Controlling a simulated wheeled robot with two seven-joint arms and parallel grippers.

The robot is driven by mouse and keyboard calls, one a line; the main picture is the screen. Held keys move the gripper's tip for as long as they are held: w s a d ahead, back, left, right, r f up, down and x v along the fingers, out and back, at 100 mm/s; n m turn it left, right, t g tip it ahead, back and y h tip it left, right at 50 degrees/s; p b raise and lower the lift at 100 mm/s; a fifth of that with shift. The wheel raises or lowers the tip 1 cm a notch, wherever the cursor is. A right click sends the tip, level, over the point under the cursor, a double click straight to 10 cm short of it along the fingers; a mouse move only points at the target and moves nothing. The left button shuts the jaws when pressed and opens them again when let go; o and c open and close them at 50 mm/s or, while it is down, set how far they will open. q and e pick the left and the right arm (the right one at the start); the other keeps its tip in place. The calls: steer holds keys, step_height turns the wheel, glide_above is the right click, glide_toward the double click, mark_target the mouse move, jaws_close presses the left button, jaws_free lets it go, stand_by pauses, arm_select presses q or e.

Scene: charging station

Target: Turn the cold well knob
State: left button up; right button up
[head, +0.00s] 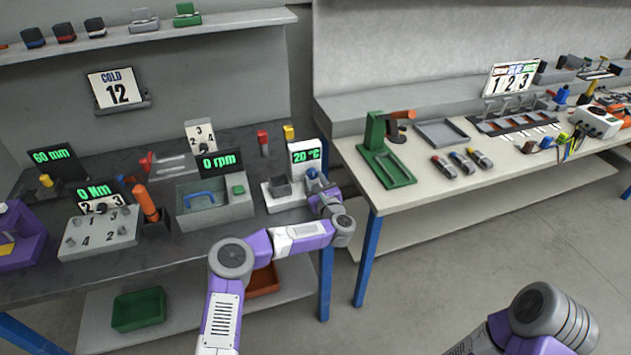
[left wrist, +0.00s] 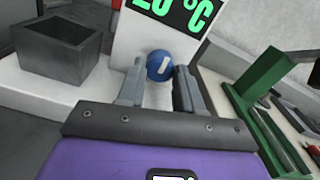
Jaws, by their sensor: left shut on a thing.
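The cold well (head: 283,201) is a white unit with a grey square well and an upright panel whose green display reads 20 °C (head: 305,156). Its blue round knob (head: 312,173) is low on the panel. In the left wrist view the knob (left wrist: 159,66) shows a short white mark and sits between the fingertips of my left gripper (left wrist: 158,82). The left gripper (head: 316,183) is shut on the knob and partly hides it in the head view. The grey well (left wrist: 58,52) is left of the fingers. My right gripper is out of view.
A sign (head: 117,90) above the bench reads COLD 12. Left of the cold well stands a grey box (head: 215,206) under a 0 rpm display. A green press stand (head: 386,165) is on the white table to the right, past a gap.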

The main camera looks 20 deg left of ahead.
arm_select(q)
steer(key=shift+c, duration=0.4)
steer(key=shift+m, duration=0.4)
steer(key=m, duration=1.3)
steer(key=shift+f+m, duration=0.1)
steer(key=shift+m, duration=2.4)
